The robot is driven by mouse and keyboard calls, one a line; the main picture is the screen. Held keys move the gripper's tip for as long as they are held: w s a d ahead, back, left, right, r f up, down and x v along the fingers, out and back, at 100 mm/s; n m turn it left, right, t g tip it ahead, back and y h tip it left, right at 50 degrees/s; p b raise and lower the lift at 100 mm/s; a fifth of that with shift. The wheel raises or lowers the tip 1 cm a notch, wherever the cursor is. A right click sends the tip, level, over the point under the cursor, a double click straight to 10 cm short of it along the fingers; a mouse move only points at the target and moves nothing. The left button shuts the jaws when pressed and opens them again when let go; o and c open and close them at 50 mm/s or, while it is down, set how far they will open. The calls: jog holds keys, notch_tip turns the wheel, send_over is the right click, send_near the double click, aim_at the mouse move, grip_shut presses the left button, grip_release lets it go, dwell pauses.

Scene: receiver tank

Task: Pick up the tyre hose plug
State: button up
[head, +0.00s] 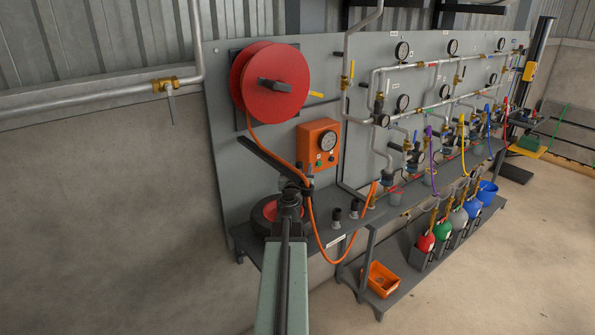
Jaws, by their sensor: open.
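An orange hose (322,246) comes off the red reel (290,69), passes behind my arm's end and hangs in a loop below the bench edge. Its far end rises to an orange piece (373,188) with a brass-coloured part just below it, at the bench's back. This looks like the tyre hose plug, but it is too small to be sure. My gripper (290,192) is at the end of my outstretched arm, in front of the bench and left of that piece. It is open, and I see nothing held. Its fingers are small and dark, partly hidden by my arm.
A dark tyre (262,217) with a red centre lies on the bench (320,229), partly behind my arm. Two black fittings (345,210) stand right of it. An orange gauge box (318,146) is above. An orange tray (381,280) sits on the lower shelf.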

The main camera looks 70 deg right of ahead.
aim_at(300, 162)
jog(key=shift+w+d, duration=0.2)
jog(key=shift+d, duration=0.15)
jog(key=shift+a, duration=0.15)
jog(key=shift+c, duration=0.7)
grip_shut()
jog(key=shift+r, duration=0.1)
jog(key=shift+r+p, duration=0.25)
jog(key=shift+p, duration=0.1)
notch_tip(300, 162, up, 3)
jog(key=p, duration=0.3)
jog(key=shift+r, duration=0.2)
jog(key=s+d, duration=0.5)
jog(key=s, duration=0.2)
jog(key=s+d, duration=0.4)
jog(key=s, duration=0.4)
jog(key=shift+d+f, duration=0.3)
jog(key=shift+d, duration=0.05)
